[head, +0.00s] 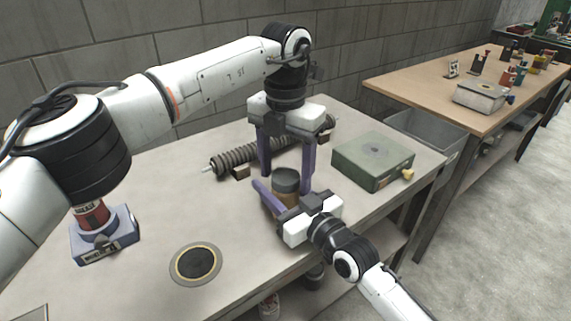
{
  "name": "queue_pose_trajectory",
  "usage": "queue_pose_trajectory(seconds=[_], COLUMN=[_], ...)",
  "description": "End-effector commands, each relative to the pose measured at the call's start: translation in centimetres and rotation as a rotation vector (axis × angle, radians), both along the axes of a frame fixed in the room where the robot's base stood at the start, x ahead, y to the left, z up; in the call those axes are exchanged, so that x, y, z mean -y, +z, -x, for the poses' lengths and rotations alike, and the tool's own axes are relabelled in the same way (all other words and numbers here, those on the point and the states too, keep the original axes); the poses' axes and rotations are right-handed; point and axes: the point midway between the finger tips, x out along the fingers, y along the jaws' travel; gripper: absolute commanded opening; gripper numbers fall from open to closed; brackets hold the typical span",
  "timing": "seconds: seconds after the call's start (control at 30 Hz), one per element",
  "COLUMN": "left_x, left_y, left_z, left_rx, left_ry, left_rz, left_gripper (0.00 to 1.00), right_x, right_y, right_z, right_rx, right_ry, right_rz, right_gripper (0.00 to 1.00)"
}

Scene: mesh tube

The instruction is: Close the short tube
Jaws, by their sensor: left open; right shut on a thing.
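The short tube (287,199) has a brown body and a dark grey cap-like top (286,179). It stands near the middle of the table, at the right gripper. My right gripper (280,196) comes from the lower right and is shut on the tube; one purple finger shows on its left side. My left gripper (286,180) points down from above and is open. Its two purple fingers hang either side of the dark top, apparently without gripping it. I cannot tell whether the top is a separate lid or how firmly it sits.
A ribbed roller (240,158) lies behind the grippers. A green box (373,160) with a yellow knob stands to the right. A round black disc (196,264) lies front left. A blue-grey block (104,236) stands at the left. A second wooden table (420,83) stands beyond, right.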

Motion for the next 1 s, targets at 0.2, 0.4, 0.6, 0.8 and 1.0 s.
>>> queue_pose_trajectory(seconds=[0.2, 0.4, 0.6, 0.8, 1.0], left_x=[-0.02, -0.01, 0.02, 0.01, 0.01], left_y=[0.02, 0.04, 0.05, 0.05, 0.07], left_z=[0.00, 0.01, 0.02, 0.02, 0.01], left_rx=[0.000, 0.000, -0.001, 0.000, 0.000], left_ry=[0.000, 0.000, -0.003, -0.003, -0.003], left_rz=[0.000, 0.000, 0.001, 0.000, 0.000], left_gripper=[0.44, 0.20, 0.20, 0.68, 0.68], right_x=[0.01, 0.01, 0.00, 0.00, 0.00], right_y=[-0.04, -0.05, -0.04, -0.04, -0.04], right_z=[0.01, 0.01, 0.00, 0.00, 0.00], right_rx=[-0.001, -0.001, -0.001, -0.001, -0.001], right_ry=[0.000, 0.000, 0.000, 0.000, 0.000], right_rz=[0.001, 0.001, 0.001, 0.001, 0.001], right_gripper=[0.00, 0.00, 0.00, 0.00, 0.00])
